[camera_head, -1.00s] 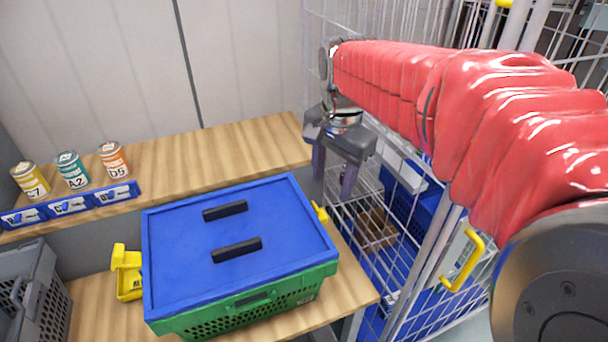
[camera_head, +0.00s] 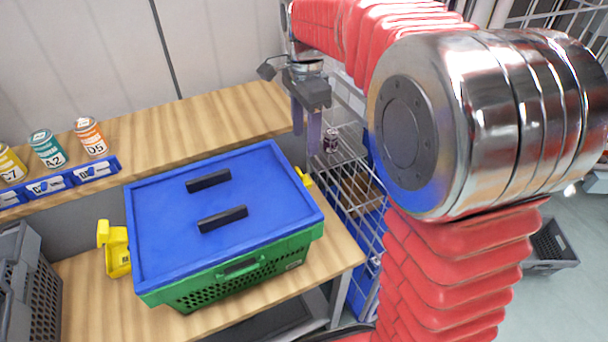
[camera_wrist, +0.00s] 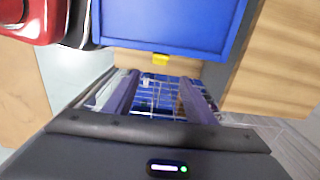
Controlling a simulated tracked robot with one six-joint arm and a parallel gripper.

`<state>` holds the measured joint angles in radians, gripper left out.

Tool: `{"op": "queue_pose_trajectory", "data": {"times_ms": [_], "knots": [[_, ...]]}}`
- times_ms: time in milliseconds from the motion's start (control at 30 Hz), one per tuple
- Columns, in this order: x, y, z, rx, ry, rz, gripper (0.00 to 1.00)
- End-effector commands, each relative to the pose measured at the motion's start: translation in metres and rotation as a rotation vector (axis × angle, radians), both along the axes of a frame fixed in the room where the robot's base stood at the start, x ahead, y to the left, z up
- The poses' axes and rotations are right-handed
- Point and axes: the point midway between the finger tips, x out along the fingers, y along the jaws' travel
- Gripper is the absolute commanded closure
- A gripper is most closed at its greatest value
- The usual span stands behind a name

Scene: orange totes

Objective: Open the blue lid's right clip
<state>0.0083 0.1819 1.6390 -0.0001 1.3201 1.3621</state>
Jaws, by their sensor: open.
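The blue lid (camera_head: 222,208) lies on a green crate (camera_head: 240,272) on the wooden bench; part of the lid shows at the top of the wrist view (camera_wrist: 168,25). The right clip (camera_head: 304,177) is a small yellow piece at the lid's right edge, mostly hidden by the lid; in the wrist view it shows (camera_wrist: 160,59) beyond my fingers. The left clip (camera_head: 115,248) is yellow and sticks out from the crate's left side. My gripper (camera_head: 306,142) is open and empty, fingers pointing down, behind and above the right clip, apart from it.
A wire cage (camera_head: 345,165) with blue contents stands just right of the bench. Several cans, including an orange-labelled one (camera_head: 90,136), stand on the back shelf with blue label holders (camera_head: 60,183). A grey crate (camera_head: 22,285) is at the left. The back shelf's right part is bare.

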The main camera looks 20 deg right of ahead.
Motion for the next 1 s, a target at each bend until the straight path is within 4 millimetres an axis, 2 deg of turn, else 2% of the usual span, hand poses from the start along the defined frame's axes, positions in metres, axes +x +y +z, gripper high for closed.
{"op": "queue_pose_trajectory", "data": {"times_ms": [267, 800, 1000], "knots": [[-0.001, 0.0, -0.028, 0.0, 0.004, 0.0, 0.5], [-0.001, -0.001, -0.111, 0.0, 0.004, 0.0, 0.5], [-0.001, -0.001, -0.131, 0.0, 0.003, 0.0, 0.5]]}}
